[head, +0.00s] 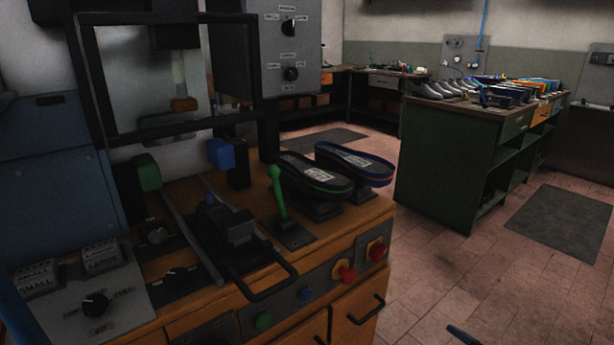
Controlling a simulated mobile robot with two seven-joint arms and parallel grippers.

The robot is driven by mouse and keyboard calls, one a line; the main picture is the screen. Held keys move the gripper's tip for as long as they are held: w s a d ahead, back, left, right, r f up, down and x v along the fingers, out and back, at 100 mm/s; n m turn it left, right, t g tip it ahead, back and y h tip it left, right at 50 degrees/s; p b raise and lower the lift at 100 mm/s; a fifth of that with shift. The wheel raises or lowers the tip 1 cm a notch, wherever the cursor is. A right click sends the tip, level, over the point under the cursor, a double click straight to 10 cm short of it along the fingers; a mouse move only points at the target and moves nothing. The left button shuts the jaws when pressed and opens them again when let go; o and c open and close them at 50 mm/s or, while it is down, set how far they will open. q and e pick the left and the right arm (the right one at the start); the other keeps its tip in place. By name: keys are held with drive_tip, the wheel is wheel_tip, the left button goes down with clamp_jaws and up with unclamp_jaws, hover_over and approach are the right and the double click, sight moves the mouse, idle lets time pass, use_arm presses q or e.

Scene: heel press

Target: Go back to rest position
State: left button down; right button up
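The heel press stands at the left, with a dark square frame (88,90) above a wooden bench. A black sliding tray with a handle (268,285) sits at the middle of the bench top. A green lever (278,192) stands upright to its right. Two shoe soles, one black with green trim (318,187) and one dark with blue and red trim (372,174), rest on stands. No fingertips of either gripper show. A blue strip shows at the lower left edge, and a small dark piece at the bottom edge right of centre; I cannot tell what they are.
The bench front (207,307) carries green, blue and red buttons. A control box with knobs (268,25) hangs above. A green workbench (440,160) with shoes and colourful items stands at the back right. The tiled floor (470,270) between is clear, with a dark mat (563,222).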

use_arm(q)
wheel_tip(320, 180, up, 9)
drive_tip(key=w+t+p, duration=0.1)
drive_tip(key=p, duration=0.8)
drive_tip(key=shift+w+a+f+p, duration=0.15)
drive_tip(key=shift+a+f+p, duration=0.1)
drive_tip(key=shift+p, duration=0.1)
use_arm(e)
drive_tip(key=s+f+n+g+h, duration=0.1)
drive_tip(key=s+n+g+h, duration=0.2)
drive_tip(key=s+n+h, duration=0.8)
drive_tip(key=s+n, duration=0.8)
drive_tip(key=s, duration=0.9)
drive_tip(key=shift+s+f+n, duration=0.25)
drive_tip(key=shift+f+n, duration=0.05)
drive_tip(key=shift+n, duration=0.1)
use_arm(q)
drive_tip(key=shift+w+r, duration=0.2)
drive_tip(key=shift+w, duration=0.05)
use_arm(e)
drive_tip(key=shift+a, duration=0.15)
